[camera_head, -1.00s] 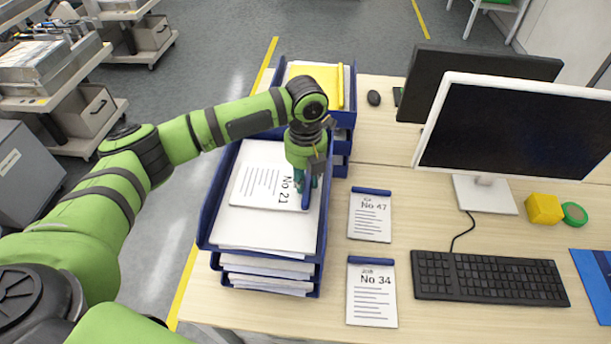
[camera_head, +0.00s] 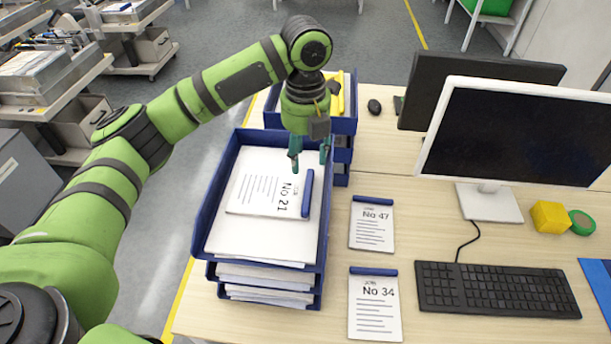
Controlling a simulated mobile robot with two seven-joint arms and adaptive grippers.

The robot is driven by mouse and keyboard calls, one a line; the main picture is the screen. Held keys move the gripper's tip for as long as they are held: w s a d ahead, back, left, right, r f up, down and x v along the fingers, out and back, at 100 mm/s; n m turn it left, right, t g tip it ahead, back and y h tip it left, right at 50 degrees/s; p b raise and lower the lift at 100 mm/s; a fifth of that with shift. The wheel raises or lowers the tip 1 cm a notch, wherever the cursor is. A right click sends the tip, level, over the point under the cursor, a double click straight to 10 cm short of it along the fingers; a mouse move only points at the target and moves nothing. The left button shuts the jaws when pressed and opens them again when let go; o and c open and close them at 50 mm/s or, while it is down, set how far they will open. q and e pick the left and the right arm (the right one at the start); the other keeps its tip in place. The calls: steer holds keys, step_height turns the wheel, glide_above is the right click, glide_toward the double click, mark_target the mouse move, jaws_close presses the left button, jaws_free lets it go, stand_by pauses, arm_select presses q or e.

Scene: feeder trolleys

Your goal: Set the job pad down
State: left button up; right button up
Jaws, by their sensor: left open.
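The job pad marked No 21 (camera_head: 262,193), white with a blue binding strip along its right edge, lies turned sideways on the paper stack in the top blue tray (camera_head: 207,215). My left gripper (camera_head: 309,160) is open and empty above the pad's far right corner, its two teal fingers apart and clear of it. Two other pads, No 47 (camera_head: 371,228) and No 34 (camera_head: 374,310), lie flat on the desk right of the tray. My right gripper does not show.
Another blue tray stack (camera_head: 343,120) holding a yellow item stands behind. A monitor (camera_head: 520,135), keyboard (camera_head: 495,288), mouse (camera_head: 374,106), yellow cube (camera_head: 549,216) and green roll (camera_head: 582,222) are on the desk (camera_head: 430,225). Bare desk lies between the pads and keyboard.

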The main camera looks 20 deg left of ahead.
arm_select(q)
steer(key=shift+r, duration=1.4)
